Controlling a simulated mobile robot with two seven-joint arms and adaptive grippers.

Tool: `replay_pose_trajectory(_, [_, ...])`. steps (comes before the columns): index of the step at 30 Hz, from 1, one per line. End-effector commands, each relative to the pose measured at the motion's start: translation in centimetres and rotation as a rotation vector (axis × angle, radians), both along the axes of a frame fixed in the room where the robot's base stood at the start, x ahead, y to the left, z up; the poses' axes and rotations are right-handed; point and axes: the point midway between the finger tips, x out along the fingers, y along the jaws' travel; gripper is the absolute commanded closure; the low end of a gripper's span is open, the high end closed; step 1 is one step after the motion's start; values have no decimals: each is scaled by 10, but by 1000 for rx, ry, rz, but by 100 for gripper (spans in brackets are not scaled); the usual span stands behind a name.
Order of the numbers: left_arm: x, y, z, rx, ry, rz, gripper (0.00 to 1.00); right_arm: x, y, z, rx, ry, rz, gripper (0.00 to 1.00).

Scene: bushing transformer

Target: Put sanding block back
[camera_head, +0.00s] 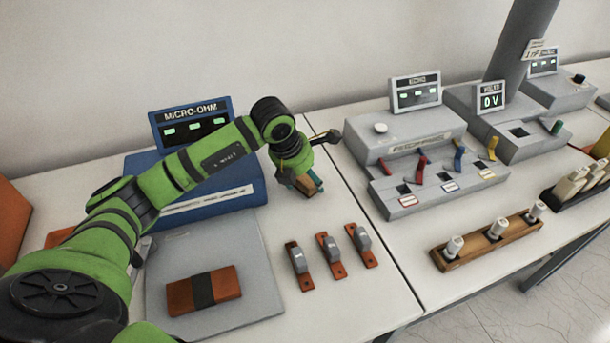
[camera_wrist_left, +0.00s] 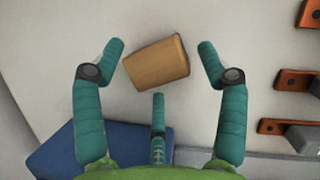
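A tan block (camera_wrist_left: 157,62), which looks like the sanding block, lies on the white table in the left wrist view. It sits slightly turned between the spread teal fingers of my left gripper (camera_wrist_left: 160,68), with gaps visible on both sides. In the head view, my left gripper (camera_head: 303,181) points down at the table beside the blue micro-ohm unit and mostly hides the block. A brown block with a black band (camera_head: 204,291) lies on a grey mat (camera_head: 225,250). My right gripper is not in view.
The blue micro-ohm unit (camera_head: 215,190) stands left of the gripper. Several copper strips with grey clamps (camera_head: 330,255) lie in front. A grey switch box (camera_head: 430,190) and a wooden rack of bushings (camera_head: 487,243) stand on the right. Bare table surrounds the block.

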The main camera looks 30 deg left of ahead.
Motion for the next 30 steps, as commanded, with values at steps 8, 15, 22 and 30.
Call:
replay_pose_trajectory(8, [0, 0, 3, 0, 0, 0, 26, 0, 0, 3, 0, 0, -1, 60])
replay_pose_trajectory(15, [-12, 5, 35, 2, -6, -1, 26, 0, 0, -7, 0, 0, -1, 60])
replay_pose_trajectory(22, [-30, 10, 82, 1, -6, -1, 26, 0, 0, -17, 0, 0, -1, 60])
replay_pose_trajectory(30, [-42, 13, 111, 0, -2, 0, 26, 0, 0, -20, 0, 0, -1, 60])
